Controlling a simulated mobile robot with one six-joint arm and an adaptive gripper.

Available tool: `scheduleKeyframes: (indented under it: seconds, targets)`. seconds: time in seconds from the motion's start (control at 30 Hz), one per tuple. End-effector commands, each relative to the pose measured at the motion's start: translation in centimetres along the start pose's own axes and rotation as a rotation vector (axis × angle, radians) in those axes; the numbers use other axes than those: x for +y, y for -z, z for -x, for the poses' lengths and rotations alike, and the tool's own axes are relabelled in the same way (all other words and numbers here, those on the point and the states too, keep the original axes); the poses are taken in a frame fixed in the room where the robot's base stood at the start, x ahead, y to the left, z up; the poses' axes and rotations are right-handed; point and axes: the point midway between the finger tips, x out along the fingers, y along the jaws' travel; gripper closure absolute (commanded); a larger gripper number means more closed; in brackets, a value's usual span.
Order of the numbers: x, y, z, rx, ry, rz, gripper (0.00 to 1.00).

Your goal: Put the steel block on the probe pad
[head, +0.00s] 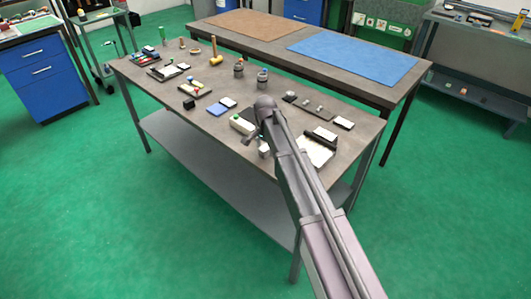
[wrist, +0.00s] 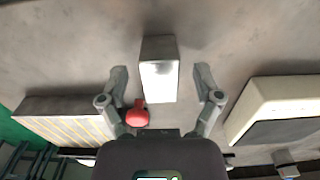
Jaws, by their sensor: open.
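The steel block (wrist: 158,75) is a pale grey block with a bright near face, on the grey table top in the wrist view. My gripper (wrist: 160,82) is open, with one finger on each side of the block's near end and a gap on both sides. In the head view my gripper (head: 257,139) is low over the front of the bench, and my arm hides part of the table there. A small white block (head: 264,149) shows beside it; I cannot tell if it is the same block. I cannot make out for certain which item is the probe pad.
In the wrist view a red ball (wrist: 138,114) is near the left finger, a cream box (wrist: 275,108) with a dark panel is right, and a ribbed block (wrist: 65,118) is left. Several small items and two dark cups (head: 262,78) crowd the bench (head: 160,105).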

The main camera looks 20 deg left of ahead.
Motion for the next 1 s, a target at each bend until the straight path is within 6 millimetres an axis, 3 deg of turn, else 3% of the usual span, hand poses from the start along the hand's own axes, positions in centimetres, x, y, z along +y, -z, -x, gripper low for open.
scheduleKeyframes:
  seconds: [0.37, 0.63, 1.0]
  targets:
    - [-0.01, 0.0, 0.01, 0.0, 0.0, 0.0, 0.17]
    - [0.0, -0.01, 0.01, 0.0, 0.0, 0.0, 0.97]
    - [0.0, -0.01, 0.07, 0.0, 0.0, 0.0, 1.0]
